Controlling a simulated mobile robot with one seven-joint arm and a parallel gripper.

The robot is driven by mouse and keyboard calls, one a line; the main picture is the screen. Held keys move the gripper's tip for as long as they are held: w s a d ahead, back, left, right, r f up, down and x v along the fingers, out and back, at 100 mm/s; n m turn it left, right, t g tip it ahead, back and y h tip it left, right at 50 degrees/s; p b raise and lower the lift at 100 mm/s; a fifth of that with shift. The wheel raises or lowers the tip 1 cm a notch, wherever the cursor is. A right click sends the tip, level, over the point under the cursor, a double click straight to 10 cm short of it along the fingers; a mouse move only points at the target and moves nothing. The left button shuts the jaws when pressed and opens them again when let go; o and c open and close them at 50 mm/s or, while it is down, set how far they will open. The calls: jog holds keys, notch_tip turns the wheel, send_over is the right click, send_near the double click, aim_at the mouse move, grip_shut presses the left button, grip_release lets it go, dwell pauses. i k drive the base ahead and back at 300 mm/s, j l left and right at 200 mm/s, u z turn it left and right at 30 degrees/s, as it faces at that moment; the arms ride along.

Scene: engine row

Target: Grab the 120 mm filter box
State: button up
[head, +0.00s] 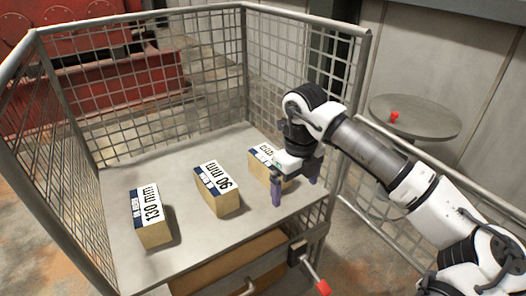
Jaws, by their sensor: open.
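Three tan filter boxes with white and blue labels stand on the shelf of a wire-mesh cage cart. The left box (153,233) reads 130 mm and the middle box (222,201) reads 90 mm. The right box (258,173) is partly hidden by my gripper, and its label cannot be read with certainty. My gripper (296,183) has dark purple fingers pointing down and is open. It is at the right side of the right box, with one finger overlapping the box's lower right in the picture. I cannot tell whether they touch.
A drawer and a red-tipped handle (323,287) are at the front. A round table (424,117) with a small red object (394,116) stands behind at the right.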

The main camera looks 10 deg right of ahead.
aim_at(260, 157)
jog(key=i, duration=0.85)
